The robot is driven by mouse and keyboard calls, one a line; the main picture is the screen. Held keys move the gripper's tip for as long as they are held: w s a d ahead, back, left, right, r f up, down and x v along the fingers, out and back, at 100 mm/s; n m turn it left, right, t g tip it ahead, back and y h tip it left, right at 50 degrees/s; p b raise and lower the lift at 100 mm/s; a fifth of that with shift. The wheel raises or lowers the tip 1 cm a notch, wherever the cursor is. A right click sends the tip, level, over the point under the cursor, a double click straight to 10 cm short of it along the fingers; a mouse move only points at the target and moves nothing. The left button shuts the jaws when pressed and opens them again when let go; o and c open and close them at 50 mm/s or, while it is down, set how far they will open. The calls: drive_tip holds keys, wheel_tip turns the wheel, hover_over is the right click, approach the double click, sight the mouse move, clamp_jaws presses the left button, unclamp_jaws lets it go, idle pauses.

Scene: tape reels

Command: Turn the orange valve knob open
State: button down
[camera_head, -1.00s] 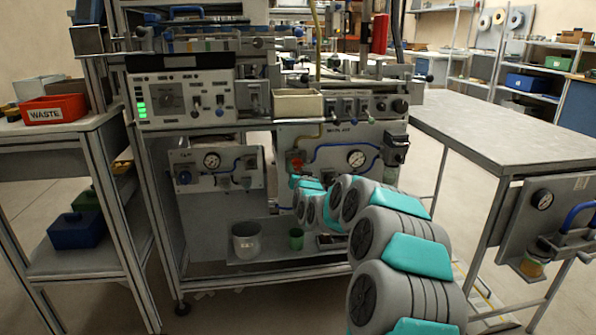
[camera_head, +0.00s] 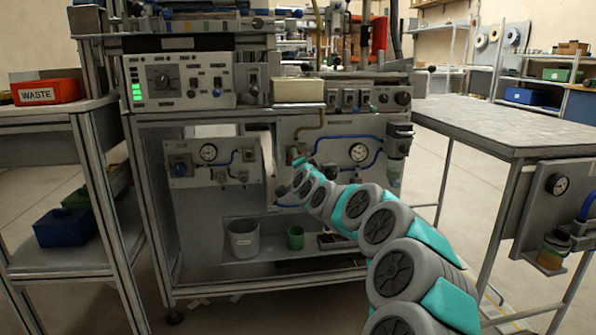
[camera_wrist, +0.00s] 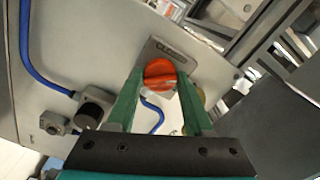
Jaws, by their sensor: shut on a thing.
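The orange valve knob (camera_wrist: 160,74) sits on a grey panel (camera_wrist: 95,40) in the wrist view, in front of a small plate (camera_wrist: 172,52) with lettering that looks like "CLOSED". My gripper (camera_wrist: 160,80) has its two green fingers on either side of the knob, shut on it. In the head view my arm reaches to the lower right panel (camera_head: 335,130) of the bench, and my gripper (camera_head: 298,163) is small there. The knob is hidden behind it in that view.
In the wrist view a black knob (camera_wrist: 92,110) and a blue hose (camera_wrist: 40,72) lie left of the fingers. In the head view a gauge (camera_head: 359,152) is right of my gripper. A grey pot (camera_head: 242,240) and green cup (camera_head: 296,238) stand on the shelf below.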

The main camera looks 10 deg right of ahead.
drive_tip(key=shift+f+m+b, duration=0.1)
drive_tip(key=shift+m+b, duration=1.95)
drive_tip(key=shift+m, duration=1.55)
drive_tip(key=shift+c, duration=1.5)
unclamp_jaws()
drive_tip(key=shift+s, duration=0.1)
